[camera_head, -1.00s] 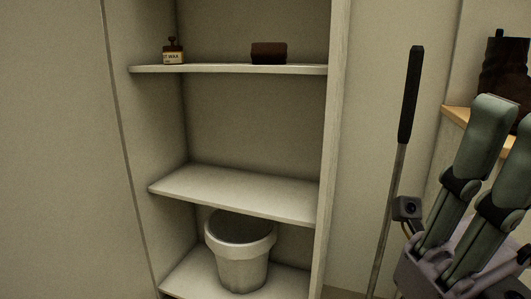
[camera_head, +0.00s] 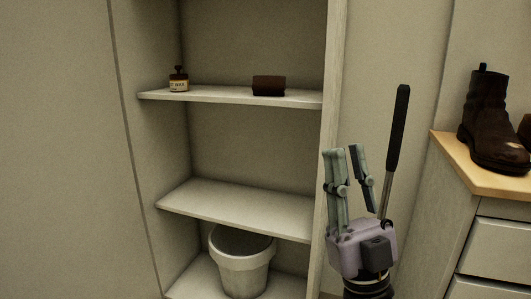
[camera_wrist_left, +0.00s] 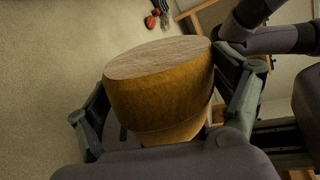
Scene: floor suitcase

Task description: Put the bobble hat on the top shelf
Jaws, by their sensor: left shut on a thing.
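A mustard-coloured, rounded thing with a flat, pale end, which I take for the bobble hat (camera_wrist_left: 160,95), fills the middle of the left wrist view. No bobble shows. My left gripper (camera_wrist_left: 165,118) is shut on it, one finger on each side. The left gripper and hat are outside the head view. My right gripper (camera_head: 345,152) is open and empty, pointing up right of the shelf unit.
A lower shelf (camera_head: 235,207) is bare. A pale bucket (camera_head: 241,272) stands beneath it. A black-handled rod (camera_head: 398,130) stands behind my right gripper. Dark boots (camera_head: 488,120) stand on the wooden-topped cabinet (camera_head: 470,178) at right.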

